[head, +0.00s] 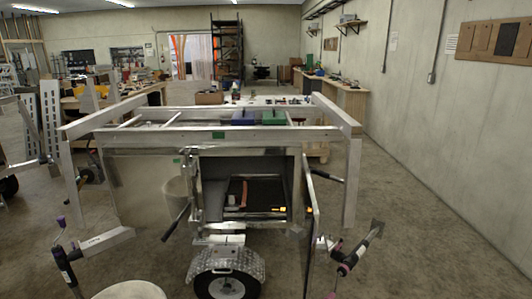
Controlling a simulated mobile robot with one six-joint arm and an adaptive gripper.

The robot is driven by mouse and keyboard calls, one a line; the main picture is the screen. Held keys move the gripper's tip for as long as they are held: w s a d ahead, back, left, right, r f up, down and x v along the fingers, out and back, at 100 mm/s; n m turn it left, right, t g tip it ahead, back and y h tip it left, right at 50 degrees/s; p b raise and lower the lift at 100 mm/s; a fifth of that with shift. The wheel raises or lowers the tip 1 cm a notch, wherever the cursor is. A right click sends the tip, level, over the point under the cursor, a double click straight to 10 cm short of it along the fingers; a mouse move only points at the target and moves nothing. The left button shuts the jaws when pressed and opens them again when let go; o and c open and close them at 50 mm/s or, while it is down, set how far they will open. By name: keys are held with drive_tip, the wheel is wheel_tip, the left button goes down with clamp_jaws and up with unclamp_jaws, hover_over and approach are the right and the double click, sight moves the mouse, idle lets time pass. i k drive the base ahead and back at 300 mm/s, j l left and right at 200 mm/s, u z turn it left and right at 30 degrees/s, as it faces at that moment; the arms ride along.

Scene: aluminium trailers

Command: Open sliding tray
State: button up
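The aluminium trailer (208,150) stands in the middle of the head view. Its compartment is open at the front, with a door panel (309,230) swung out on the right side, seen nearly edge-on. Inside the compartment lies a dark sliding tray (270,193) with a pale front edge. A reddish-orange strip and small orange items are on or near it. The tray appears to sit within the compartment opening; how far it is pulled out I cannot tell.
A wheel (226,286) under a tread-plate fender sits below the compartment. Frame legs flank the trailer. Bare floor (440,250) lies to the right, towards the wall.

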sight(256, 193)
drive_tip(key=i+j, duration=0.2)
drive_tip(key=i, duration=0.3)
drive_tip(key=i+j, duration=0.15)
drive_tip(key=i, duration=0.35)
drive_tip(key=i+j, duration=0.2)
drive_tip(key=i, duration=0.25)
drive_tip(key=i+j, duration=0.15)
drive_tip(key=i, duration=0.35)
drive_tip(key=i+j, duration=0.2)
drive_tip(key=i, duration=0.3)
